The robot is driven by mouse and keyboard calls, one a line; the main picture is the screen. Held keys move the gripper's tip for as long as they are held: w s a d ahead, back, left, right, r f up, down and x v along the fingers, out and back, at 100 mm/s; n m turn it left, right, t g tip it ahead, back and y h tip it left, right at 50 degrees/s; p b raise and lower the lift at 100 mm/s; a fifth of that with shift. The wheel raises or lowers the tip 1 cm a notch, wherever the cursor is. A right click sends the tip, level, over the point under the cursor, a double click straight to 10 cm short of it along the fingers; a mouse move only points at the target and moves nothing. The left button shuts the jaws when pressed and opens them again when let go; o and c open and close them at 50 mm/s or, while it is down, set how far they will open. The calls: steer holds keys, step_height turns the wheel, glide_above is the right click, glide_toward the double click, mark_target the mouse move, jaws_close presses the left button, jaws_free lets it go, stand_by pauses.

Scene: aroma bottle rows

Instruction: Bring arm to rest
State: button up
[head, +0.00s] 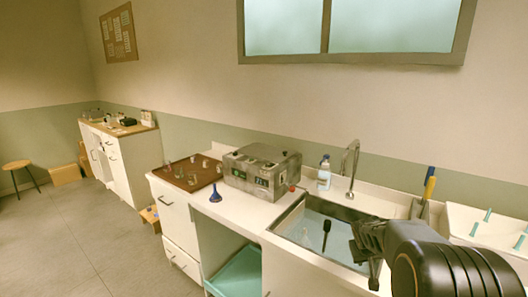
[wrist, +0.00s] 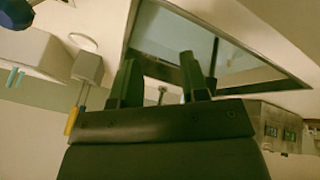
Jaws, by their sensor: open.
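My gripper (wrist: 161,72) shows in the wrist view with its two dark fingers apart and nothing between them. In the head view my gripper (head: 368,256) is at the lower right, in front of the sink (head: 297,236), and my dark arm reaches in from the right edge. Its fingertips are hard to make out there.
A metal device (head: 262,172) with green displays stands left of the sink. A brown tray (head: 178,163) with small glassware, a blue funnel-shaped item (head: 215,194), a bottle (head: 324,173) and a faucet (head: 351,165) share the counter. A white rack (head: 470,219) is at right.

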steer(key=s+a+r+y+b, duration=0.1)
steer(key=s+a, duration=0.7)
steer(key=s, duration=0.3)
steer(key=s+a+r+y+b, duration=0.2)
steer(key=s+a, duration=0.5)
steer(key=s, duration=0.4)
steer(key=shift+s+a+n+g+y, duration=0.2)
steer(key=shift+a+n+g+y, duration=0.1)
steer(key=shift+a, duration=0.1)
